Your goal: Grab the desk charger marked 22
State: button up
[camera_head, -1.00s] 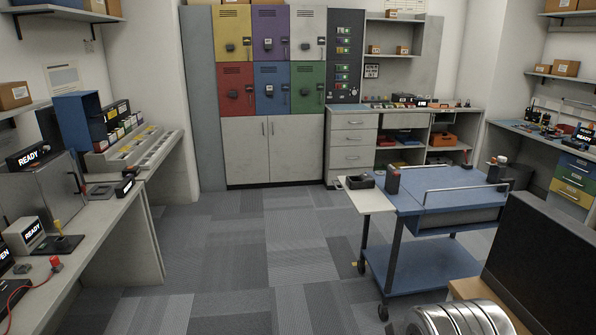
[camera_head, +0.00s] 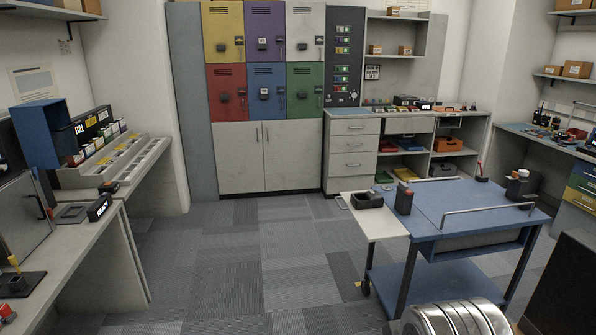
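No marking 22 is readable in this view, so I cannot tell which thing is the desk charger. A low black open-topped box (camera_head: 367,200) sits on the pale side leaf of the blue cart (camera_head: 470,195). Another dark item with a white top (camera_head: 519,183) stands at the cart's right. A small black unit with a lit display (camera_head: 99,208) lies on the left bench. My gripper is not in view; a ribbed metal part, perhaps of my arm, shows at the bottom right.
The left bench (camera_head: 75,235) holds a rack with a FULL display (camera_head: 90,125). Coloured lockers (camera_head: 265,60) and a drawer counter (camera_head: 353,155) line the back wall. A right-hand bench (camera_head: 560,143) carries small items. Carpet (camera_head: 250,250) between left bench and cart is clear.

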aim_at(371, 199)
jog(key=i, duration=3.4)
